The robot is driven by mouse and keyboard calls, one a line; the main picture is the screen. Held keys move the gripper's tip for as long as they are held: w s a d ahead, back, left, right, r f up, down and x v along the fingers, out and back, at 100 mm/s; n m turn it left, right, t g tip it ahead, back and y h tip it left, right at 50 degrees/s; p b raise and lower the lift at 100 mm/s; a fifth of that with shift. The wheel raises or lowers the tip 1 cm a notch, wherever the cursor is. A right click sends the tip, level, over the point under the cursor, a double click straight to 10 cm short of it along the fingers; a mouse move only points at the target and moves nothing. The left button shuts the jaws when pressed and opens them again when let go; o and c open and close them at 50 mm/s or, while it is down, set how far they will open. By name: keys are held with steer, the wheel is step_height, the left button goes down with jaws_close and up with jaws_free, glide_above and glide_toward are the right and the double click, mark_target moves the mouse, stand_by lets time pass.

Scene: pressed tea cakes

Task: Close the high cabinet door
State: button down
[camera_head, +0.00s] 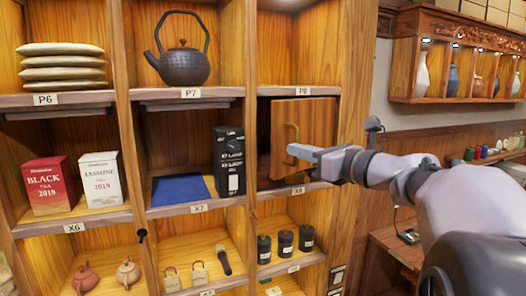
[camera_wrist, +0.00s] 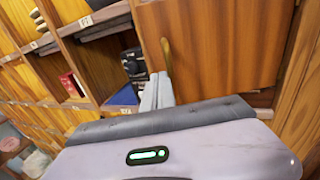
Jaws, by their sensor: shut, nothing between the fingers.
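The wooden cabinet door (camera_head: 312,117) is in the compartment between the P8 and X8 labels. It stands partly open, with a dark gap showing at its left side. A curved brass-coloured handle (camera_head: 291,134) is near its left edge. My gripper (camera_head: 298,152) is shut and empty, in front of the door just below the handle. In the wrist view the door (camera_wrist: 220,45) fills the upper right, and the handle (camera_wrist: 166,57) is just beyond my shut fingers (camera_wrist: 155,88). I cannot tell whether the fingers touch the door.
Left of the door, a black box (camera_head: 229,160) and a blue flat item (camera_head: 182,189) stand on the X7 shelf. A black teapot (camera_head: 179,64) sits above on P7. Several dark canisters (camera_head: 285,244) stand below the door. A wooden post (camera_head: 352,80) borders it on the right.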

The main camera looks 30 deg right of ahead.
mark_target(279, 146)
steer(key=x, duration=0.7)
steer(key=shift+w+a+p, duration=0.15)
steer(key=shift+w+p, duration=0.25)
steer(key=shift+w, duration=0.15)
